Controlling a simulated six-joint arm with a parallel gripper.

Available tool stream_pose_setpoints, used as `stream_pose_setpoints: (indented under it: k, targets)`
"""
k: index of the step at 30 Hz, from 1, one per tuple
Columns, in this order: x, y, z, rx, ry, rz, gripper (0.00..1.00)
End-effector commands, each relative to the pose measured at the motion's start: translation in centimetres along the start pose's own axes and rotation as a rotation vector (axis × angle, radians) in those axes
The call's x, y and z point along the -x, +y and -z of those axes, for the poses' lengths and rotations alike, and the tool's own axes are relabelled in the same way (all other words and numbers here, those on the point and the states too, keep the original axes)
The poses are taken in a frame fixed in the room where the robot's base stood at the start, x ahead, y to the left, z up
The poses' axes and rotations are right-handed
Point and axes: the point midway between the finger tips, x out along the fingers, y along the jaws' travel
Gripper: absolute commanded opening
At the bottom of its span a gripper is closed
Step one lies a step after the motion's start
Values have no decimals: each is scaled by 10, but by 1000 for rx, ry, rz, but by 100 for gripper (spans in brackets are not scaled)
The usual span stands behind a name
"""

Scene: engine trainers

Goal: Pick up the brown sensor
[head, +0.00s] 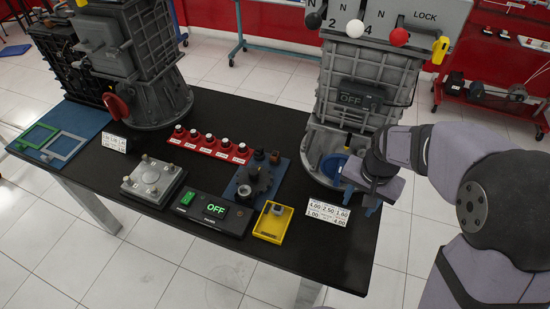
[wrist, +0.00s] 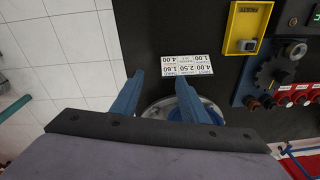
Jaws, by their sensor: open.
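A small brown part (head: 275,158), which looks like the brown sensor, stands at the back right of the blue board (head: 241,178) beside a dark gear (head: 260,178). A black part (head: 259,154) stands just left of it. In the wrist view the blue board (wrist: 240,85) is at the right edge, with small dark reddish-brown parts (wrist: 268,102) at its lower end; which one is the sensor is hard to tell. My gripper (wrist: 160,78) is open and empty, its blue fingers spread. In the head view my gripper (head: 365,200) is right of the board, well apart from it.
A yellow tray (head: 264,232) holding a grey part is in front of the board. A number card (head: 328,213) lies near my gripper. Red-based knobs (head: 210,143) stand behind. A tall grey housing (head: 365,85) with a blue ring (head: 333,165) stands at the right.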

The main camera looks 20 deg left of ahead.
Motion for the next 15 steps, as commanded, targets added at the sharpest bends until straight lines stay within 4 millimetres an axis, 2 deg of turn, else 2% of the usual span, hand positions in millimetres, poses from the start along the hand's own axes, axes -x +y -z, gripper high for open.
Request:
stream_pose_setpoints:
  k: [1,6,9,15]
  targets:
    - [-14,-31,11,-19,10,12,41]
    - [-43,-120,34,-109,47,59,41]
    - [-55,-162,42,-113,68,74,41]
    - [-60,-226,60,10,133,58,41]
